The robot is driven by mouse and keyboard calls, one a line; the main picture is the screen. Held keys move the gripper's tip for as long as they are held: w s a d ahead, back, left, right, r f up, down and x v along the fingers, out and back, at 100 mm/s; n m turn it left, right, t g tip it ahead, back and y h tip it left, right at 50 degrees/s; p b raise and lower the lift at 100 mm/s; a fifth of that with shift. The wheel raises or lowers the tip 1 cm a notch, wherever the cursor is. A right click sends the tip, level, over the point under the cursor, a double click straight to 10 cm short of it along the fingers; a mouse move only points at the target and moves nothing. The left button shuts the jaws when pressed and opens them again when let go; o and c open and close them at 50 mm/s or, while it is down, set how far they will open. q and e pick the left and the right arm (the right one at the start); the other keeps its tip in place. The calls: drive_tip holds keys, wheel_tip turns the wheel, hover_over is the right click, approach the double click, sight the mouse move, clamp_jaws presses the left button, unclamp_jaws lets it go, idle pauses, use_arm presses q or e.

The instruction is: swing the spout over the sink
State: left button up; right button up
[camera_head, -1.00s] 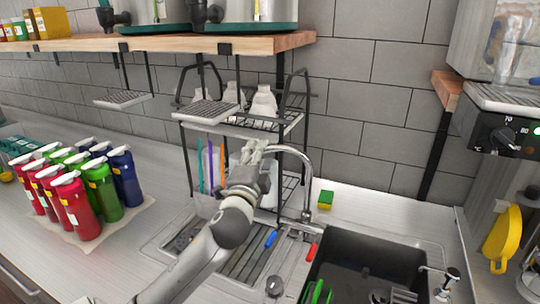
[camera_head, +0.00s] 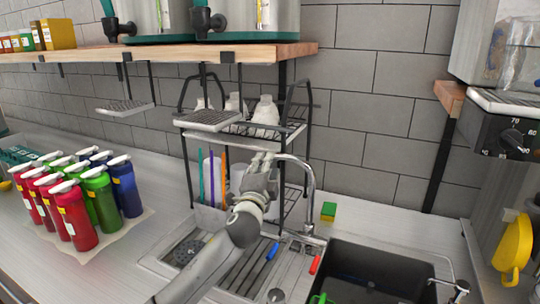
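The chrome spout (camera_head: 309,180) rises from the counter behind the sink's left end. It arches left, away from the basin, towards my gripper. The dark sink (camera_head: 400,262) is at the lower right, and its bottom is cut off by the picture edge. My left gripper (camera_head: 262,162) is raised at the spout's left end, in front of the rack. The fingers overlap the spout end in the picture. I cannot tell whether they touch it or how far they are open. My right gripper is not in view.
A black dish rack (camera_head: 292,133) stands just behind the gripper. A ribbed drainboard (camera_head: 240,272) with a blue-handled tool lies left of the sink. A yellow-green sponge (camera_head: 328,211) is behind the sink. Several coloured bottles (camera_head: 100,200) stand at the left. A wooden shelf (camera_head: 200,52) hangs above.

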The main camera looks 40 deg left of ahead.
use_arm(q)
drive_tip(key=shift+p+x, duration=0.45)
drive_tip(key=shift+x, duration=1.65)
clamp_jaws()
